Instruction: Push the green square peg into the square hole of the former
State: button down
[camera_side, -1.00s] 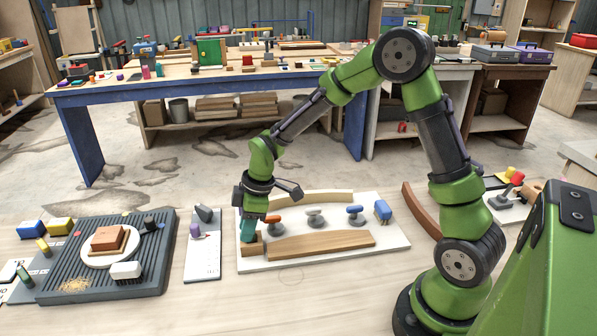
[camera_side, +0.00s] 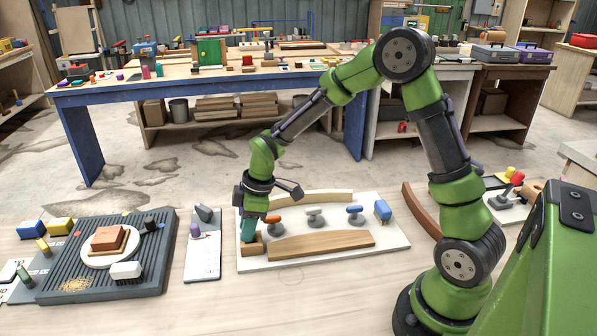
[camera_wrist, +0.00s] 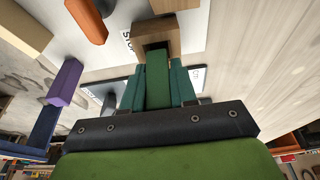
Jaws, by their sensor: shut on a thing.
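My gripper (camera_side: 248,230) points down over the left end of the white board, just above a small wooden block, the former (camera_side: 251,248). In the wrist view my teal gripper fingers (camera_wrist: 157,88) are shut on the green square peg (camera_wrist: 157,78). The peg's end overlaps the dark square hole in the former (camera_wrist: 172,30). I cannot tell how deep the end is in the hole, if at all. In the side view the fingers hide the peg and the hole.
The white board (camera_side: 395,245) also holds a curved wooden strip (camera_side: 320,243), an orange-topped knob (camera_side: 272,219), a grey-topped one (camera_side: 314,217) and a blue-topped one (camera_side: 355,214). A small plate with a purple piece (camera_side: 195,231) lies left of it. Bare tabletop lies in front.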

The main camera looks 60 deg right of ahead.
jog(key=shift+f, duration=0.45)
jog(key=shift+r, duration=0.15)
jog(key=shift+r, duration=0.3)
jog(key=shift+a, duration=0.15)
dwell(0.6)
jog(key=shift+f, duration=0.45)
dwell(0.8)
jog(key=shift+r, duration=0.2)
